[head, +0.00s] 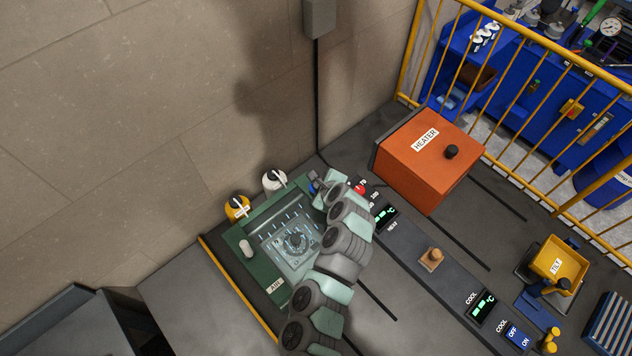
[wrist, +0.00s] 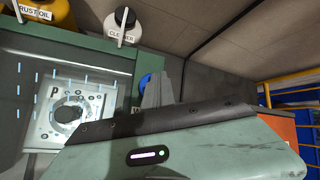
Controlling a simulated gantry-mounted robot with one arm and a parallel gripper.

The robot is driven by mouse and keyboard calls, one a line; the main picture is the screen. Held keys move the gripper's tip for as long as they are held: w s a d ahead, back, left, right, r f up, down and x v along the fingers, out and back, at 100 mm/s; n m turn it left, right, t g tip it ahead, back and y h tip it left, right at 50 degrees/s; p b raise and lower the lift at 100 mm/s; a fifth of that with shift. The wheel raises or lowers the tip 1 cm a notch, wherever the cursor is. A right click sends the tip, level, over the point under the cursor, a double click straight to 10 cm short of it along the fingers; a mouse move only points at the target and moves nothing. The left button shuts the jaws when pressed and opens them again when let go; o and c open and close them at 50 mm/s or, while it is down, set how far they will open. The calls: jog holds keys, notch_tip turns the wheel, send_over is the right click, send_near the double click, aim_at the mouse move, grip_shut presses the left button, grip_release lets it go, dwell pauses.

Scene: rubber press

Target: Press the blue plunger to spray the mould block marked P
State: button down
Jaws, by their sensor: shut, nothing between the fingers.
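The mould block marked P (wrist: 88,128) lies in the green-framed bay, with a dark round centre; it also shows in the head view (head: 296,244). Short light-blue streaks show over and around it in both views. The blue plunger (wrist: 146,81) is at the bay's right corner, a small blue spot in the head view (head: 312,189). My gripper (wrist: 158,88) is shut and empty, its fingers right at the plunger and partly covering it. I cannot tell whether they touch it or how far down it is. My arm hides the bay's right side in the head view.
A yellow rust oil container (wrist: 45,12) and a white cleaner container (wrist: 124,22) stand behind the bay. The orange heater (head: 425,165) is to the right, with a red button (head: 360,189) nearby. A yellow railing (head: 480,60) bounds the far right.

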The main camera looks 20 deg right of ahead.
jog(key=shift+f, duration=0.25)
jog(key=shift+r, duration=0.15)
jog(key=shift+r+p, duration=0.9)
jog(key=shift+r, duration=0.7)
jog(key=shift+r, duration=0.15)
notch_tip(320, 180, up, 5)
jog(key=p, duration=0.2)
jog(key=shift+p, duration=0.4)
jog(key=shift+a, duration=0.1)
dwell(2.3)
